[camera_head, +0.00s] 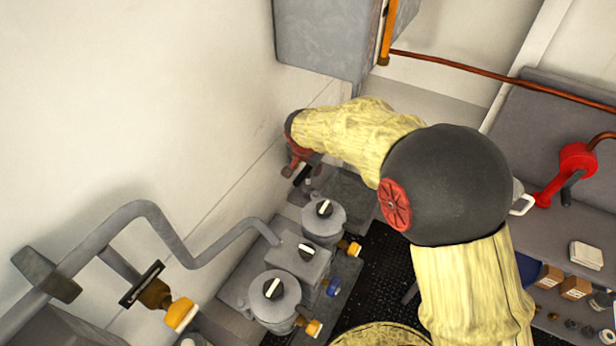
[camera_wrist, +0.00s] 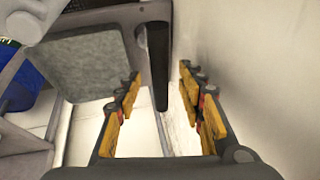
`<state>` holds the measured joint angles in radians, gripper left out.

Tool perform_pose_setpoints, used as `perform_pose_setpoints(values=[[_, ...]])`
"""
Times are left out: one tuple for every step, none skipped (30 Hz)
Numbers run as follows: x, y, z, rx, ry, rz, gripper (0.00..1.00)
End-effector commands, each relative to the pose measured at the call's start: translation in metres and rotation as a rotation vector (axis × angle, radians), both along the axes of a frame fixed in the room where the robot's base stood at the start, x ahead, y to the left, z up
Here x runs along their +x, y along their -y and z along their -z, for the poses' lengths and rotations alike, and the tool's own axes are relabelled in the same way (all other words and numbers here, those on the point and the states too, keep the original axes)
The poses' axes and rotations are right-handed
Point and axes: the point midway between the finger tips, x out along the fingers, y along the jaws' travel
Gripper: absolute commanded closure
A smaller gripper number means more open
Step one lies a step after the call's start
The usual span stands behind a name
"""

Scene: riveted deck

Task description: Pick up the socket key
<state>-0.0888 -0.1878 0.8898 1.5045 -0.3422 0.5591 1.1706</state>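In the wrist view my gripper (camera_wrist: 160,108) has its two yellow-padded fingers spread wide apart. A dark upright bar (camera_wrist: 157,65) stands between and beyond the fingertips, beside a grey frame; it may be the socket key, but I cannot tell for sure. No finger visibly touches it. In the head view my gripper (camera_head: 297,170) is small and partly hidden by my arm, low beside the wall behind the grey valve units. I cannot make out the socket key clearly in the head view.
Grey units with black-and-white knobs (camera_head: 273,288) stand in front of my gripper. A pale wall (camera_wrist: 260,70) is close on the right in the wrist view. A grey pipe (camera_head: 150,215) runs along the left. A red crank (camera_head: 572,168) and a shelf with small boxes (camera_head: 575,287) are at right.

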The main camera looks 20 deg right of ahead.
Motion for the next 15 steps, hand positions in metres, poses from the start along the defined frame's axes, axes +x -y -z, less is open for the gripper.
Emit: perform_pose_setpoints(values=[[0.003,0.001,0.011,0.0,-0.004,0.001,0.61],[0.005,0.002,0.015,-0.001,-0.004,0.001,0.61],[0.007,0.003,0.02,0.0,-0.005,0.001,0.61],[0.008,0.003,0.023,-0.001,-0.005,0.0,0.61],[0.009,0.003,0.025,-0.001,-0.004,0.0,0.61],[0.011,0.003,0.027,0.0,-0.003,-0.001,0.61],[0.011,0.004,0.027,0.0,-0.002,-0.001,0.61],[0.012,0.004,0.027,0.0,-0.002,-0.001,0.61],[0.012,0.004,0.027,0.0,-0.001,-0.001,0.61],[0.012,0.004,0.027,0.0,-0.001,-0.001,0.61],[0.011,0.004,0.027,0.0,-0.001,-0.001,0.61],[0.011,0.004,0.027,0.0,-0.002,-0.001,0.61],[0.011,0.004,0.027,0.0,-0.002,-0.001,0.62],[0.011,0.004,0.027,0.0,-0.002,-0.001,0.63],[0.011,0.004,0.027,0.0,-0.002,-0.001,0.66]])
